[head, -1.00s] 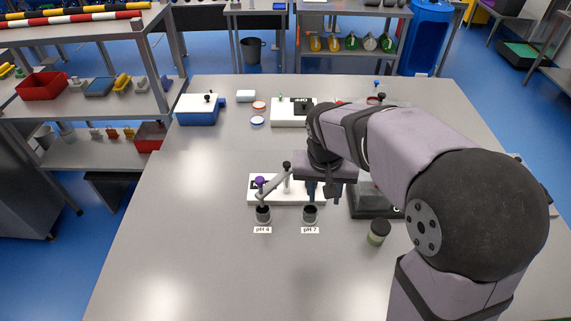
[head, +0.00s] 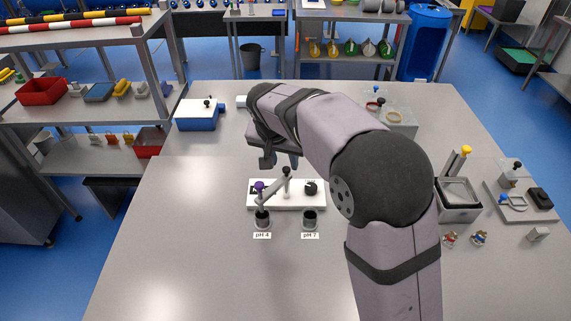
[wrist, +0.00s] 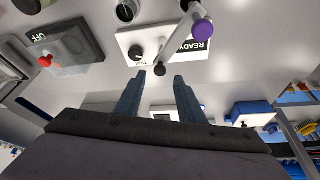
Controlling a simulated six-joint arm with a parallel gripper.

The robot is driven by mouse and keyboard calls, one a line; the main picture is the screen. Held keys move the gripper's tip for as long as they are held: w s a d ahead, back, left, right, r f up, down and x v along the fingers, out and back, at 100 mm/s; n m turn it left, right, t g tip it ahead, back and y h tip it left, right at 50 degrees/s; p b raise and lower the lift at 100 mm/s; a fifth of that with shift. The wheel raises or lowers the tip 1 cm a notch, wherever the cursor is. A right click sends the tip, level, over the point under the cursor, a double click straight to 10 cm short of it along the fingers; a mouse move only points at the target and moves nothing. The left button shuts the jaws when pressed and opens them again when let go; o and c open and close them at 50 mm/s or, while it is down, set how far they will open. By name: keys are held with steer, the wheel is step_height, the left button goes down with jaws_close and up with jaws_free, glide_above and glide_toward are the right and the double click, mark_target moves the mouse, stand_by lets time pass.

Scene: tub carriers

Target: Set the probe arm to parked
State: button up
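The probe arm (head: 272,190) is a grey bar running from a black-topped post (head: 286,178) to a purple-knobbed end (head: 259,186). Its end is over the dark cup labelled pH 4 (head: 262,220). A second cup (head: 310,219) stands at the pH 7 label. The post is on a white base (head: 298,206) with a black knob (head: 310,188). The wrist view shows the purple knob (wrist: 202,28) and a READY panel (wrist: 190,47). My gripper (head: 281,165) is open and empty, behind the base and above the table. Its blue fingers (wrist: 158,86) are apart, with the post top beyond them.
A blue and white box (head: 197,116) stands at the back left. A grey tray with a yellow-topped handle (head: 460,213) and small parts are at the right. The wrist view shows a device reading OFF (wrist: 65,48). My arm hides the table's centre right. The front left is clear.

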mark_target(286, 169)
steer(key=shift+p+x, duration=0.65)
steer(key=shift+x, duration=1.65)
steer(key=shift+c, duration=0.5)
jaws_close()
